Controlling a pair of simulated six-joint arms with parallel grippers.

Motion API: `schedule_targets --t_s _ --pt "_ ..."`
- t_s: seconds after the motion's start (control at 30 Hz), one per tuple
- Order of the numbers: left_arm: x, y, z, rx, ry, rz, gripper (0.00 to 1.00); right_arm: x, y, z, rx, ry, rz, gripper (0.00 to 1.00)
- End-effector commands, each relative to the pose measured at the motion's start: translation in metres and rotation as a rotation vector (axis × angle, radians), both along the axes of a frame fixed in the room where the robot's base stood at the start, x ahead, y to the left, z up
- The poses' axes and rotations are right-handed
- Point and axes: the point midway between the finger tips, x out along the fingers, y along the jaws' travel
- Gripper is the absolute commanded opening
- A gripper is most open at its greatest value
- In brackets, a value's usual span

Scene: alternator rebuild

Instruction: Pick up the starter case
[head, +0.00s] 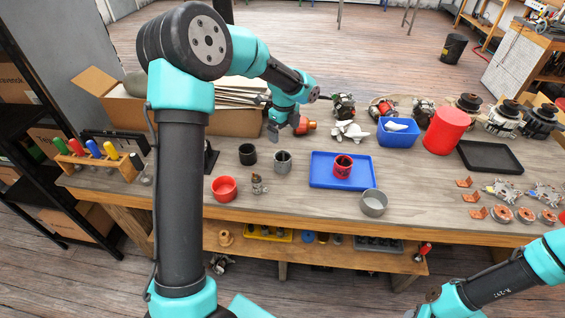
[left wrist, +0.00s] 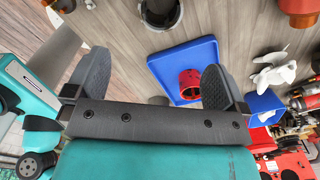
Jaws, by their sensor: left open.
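Several open cylindrical cases stand on the workbench, and I cannot tell for sure which is the starter case. In the head view there is a black one (head: 247,154), a grey one (head: 282,161), a red one (head: 224,189), a wider grey one (head: 373,203) and a red one with a dark inside (head: 343,167) on the blue tray (head: 320,179). My left gripper (head: 286,128) is above the back of the bench. In the left wrist view my left gripper (left wrist: 158,82) has its fingers wide apart, with nothing held between them. My right gripper is out of view.
A blue bin (head: 398,138) with a white part, a white fan (head: 350,130), a large red cylinder (head: 447,131) and a black tray (head: 491,156) stand behind and to the right. A screwdriver rack (head: 95,163) and a cardboard box (head: 232,121) are at left.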

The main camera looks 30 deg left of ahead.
Motion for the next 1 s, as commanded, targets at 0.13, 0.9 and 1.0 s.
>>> schedule_targets --t_s 0.13,0.9,1.0 --pt "-0.001 0.000 -0.027 0.000 0.003 0.001 1.00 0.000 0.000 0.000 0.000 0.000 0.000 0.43" --pt "0.000 0.000 -0.100 0.000 -0.001 0.001 1.00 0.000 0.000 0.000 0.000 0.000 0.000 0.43" --pt "0.000 0.000 -0.101 0.000 0.000 0.001 1.00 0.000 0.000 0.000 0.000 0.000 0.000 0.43"
